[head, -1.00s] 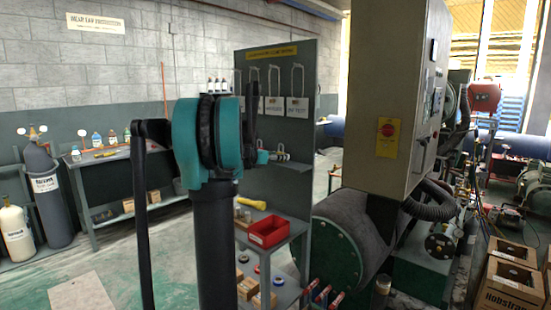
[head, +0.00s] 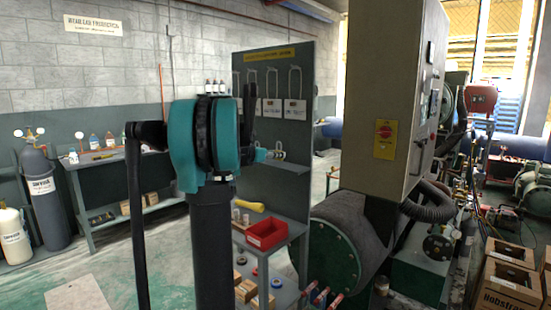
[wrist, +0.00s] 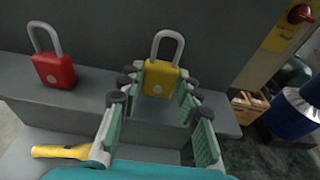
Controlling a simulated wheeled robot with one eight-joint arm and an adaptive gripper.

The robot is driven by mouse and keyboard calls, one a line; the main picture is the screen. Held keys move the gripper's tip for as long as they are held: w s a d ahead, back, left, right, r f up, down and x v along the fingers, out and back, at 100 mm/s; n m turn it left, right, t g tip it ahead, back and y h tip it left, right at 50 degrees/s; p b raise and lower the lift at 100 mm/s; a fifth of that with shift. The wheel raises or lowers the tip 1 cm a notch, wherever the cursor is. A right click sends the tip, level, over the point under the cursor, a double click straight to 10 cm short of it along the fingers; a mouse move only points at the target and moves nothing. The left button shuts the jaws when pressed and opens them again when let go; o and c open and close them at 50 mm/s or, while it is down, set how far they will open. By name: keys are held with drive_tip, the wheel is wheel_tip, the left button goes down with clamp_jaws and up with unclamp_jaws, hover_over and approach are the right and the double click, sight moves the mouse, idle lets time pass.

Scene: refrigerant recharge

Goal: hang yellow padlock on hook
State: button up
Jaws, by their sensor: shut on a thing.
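The yellow padlock (wrist: 159,79) is upright between the fingers of my gripper (wrist: 161,84) in the wrist view, its grey shackle pointing up. The fingers are closed on its body. Whether its base touches the grey surface behind it I cannot tell. In the head view, my arm hides the gripper and padlock. The grey board (head: 275,165) with a yellow title strip stands behind my arm. White loop-shaped hooks (head: 295,82) with labels below them show on its upper part.
A red padlock (wrist: 54,70) stands left of the yellow one. A yellow flashlight (wrist: 60,152) lies on a lower surface. A red bin (head: 267,234) sits on the shelf by the board. A grey electrical cabinet (head: 385,75) stands close on the right.

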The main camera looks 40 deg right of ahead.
idle(0.3)
drive_tip(key=f+v, duration=0.1)
drive_tip(key=v, duration=0.7)
drive_tip(key=shift+a+f, duration=0.25)
drive_tip(key=shift+a, duration=0.1)
idle(0.7)
drive_tip(key=w+a+f+n+t+y, duration=0.2)
drive_tip(key=w+a+f+n+t, duration=0.15)
drive_tip(key=w+a+f, duration=0.6)
drive_tip(key=w+a+f+n+t+y, duration=0.25)
drive_tip(key=w+a+f+t, duration=0.35)
drive_tip(key=a, duration=0.7)
drive_tip(key=a+f+n+t+y, duration=0.2)
drive_tip(key=a+f, duration=0.3)
drive_tip(key=a, duration=0.8)
drive_tip(key=a+f+n+t+y, duration=0.2)
drive_tip(key=a+f+n+y, duration=0.2)
drive_tip(key=a, duration=1)
wheel_tip(320, 180, down, 2)
drive_tip(key=shift+s+f+n, duration=0.15)
drive_tip(key=shift+s+n, duration=0.1)
drive_tip(key=shift+n, duration=0.55)
